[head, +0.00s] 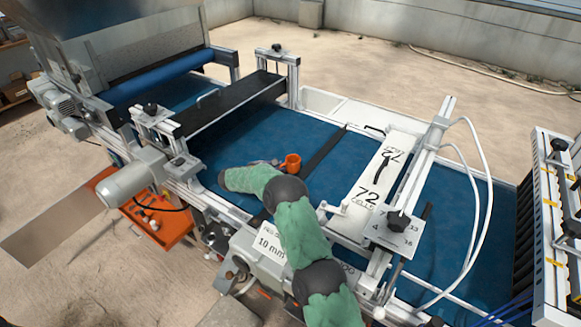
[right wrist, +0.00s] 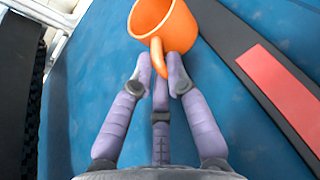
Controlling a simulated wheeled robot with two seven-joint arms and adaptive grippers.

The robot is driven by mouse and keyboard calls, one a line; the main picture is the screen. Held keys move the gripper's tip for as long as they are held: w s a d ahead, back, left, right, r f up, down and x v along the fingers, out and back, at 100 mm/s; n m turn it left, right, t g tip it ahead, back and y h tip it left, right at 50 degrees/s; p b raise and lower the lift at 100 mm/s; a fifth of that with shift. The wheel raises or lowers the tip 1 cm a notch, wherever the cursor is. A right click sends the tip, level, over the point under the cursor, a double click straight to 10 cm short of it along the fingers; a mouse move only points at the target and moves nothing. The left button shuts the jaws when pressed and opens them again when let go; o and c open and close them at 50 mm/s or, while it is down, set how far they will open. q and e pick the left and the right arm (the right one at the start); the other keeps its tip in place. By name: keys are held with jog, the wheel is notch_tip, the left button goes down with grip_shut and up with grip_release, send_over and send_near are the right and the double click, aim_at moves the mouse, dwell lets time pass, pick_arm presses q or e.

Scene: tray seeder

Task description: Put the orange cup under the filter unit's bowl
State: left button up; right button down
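The orange cup (head: 293,161) stands upright on the blue belt (head: 235,143), left of a dark strip. In the right wrist view, the cup (right wrist: 165,25) is at the top, its handle pointing toward my fingers. My right gripper (head: 274,163) is beside the cup on its left, mostly hidden by my green-sleeved arm. In the right wrist view, the purple fingers of the right gripper (right wrist: 160,72) close in on both sides of the handle and seem to touch it. My left gripper is not in view. I cannot make out the filter unit's bowl.
A dark bar (head: 232,102) spans the belt behind the cup. A dark strip (head: 325,148) lies right of it, then a white panel marked 72 (head: 372,185). A grey motor (head: 132,185) and orange tray (head: 160,225) are at the left.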

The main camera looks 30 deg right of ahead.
jog(key=shift+r, duration=0.1)
dwell(0.3)
jog(key=shift+r+p, duration=0.4)
jog(key=shift+r, duration=0.15)
notch_tip(320, 180, up, 3)
jog(key=shift+s+f+p, duration=0.1)
jog(key=shift+f+p, duration=0.1)
jog(key=shift+p, duration=0.35)
jog(key=s+a+r+p, duration=0.2)
jog(key=s+a+r, duration=0.1)
jog(key=s+r, duration=0.25)
jog(key=s+a+r+p, duration=0.2)
jog(key=s+a+r, duration=0.2)
jog(key=s, duration=0.3)
jog(key=s+a+r+n+t+y, duration=0.2)
jog(key=s+a+n+t+y, duration=0.1)
jog(key=a, duration=0.6)
jog(key=s+a+r+n+t+y, duration=0.1)
jog(key=s+a+n+t+y, duration=0.3)
jog(key=a+n, duration=0.5)
jog(key=t+y, duration=0.2)
jog(key=t, duration=0.1)
jog(key=shift+s+a+r, duration=0.2)
jog(key=shift+a+r, duration=0.15)
jog(key=shift+r, duration=0.05)
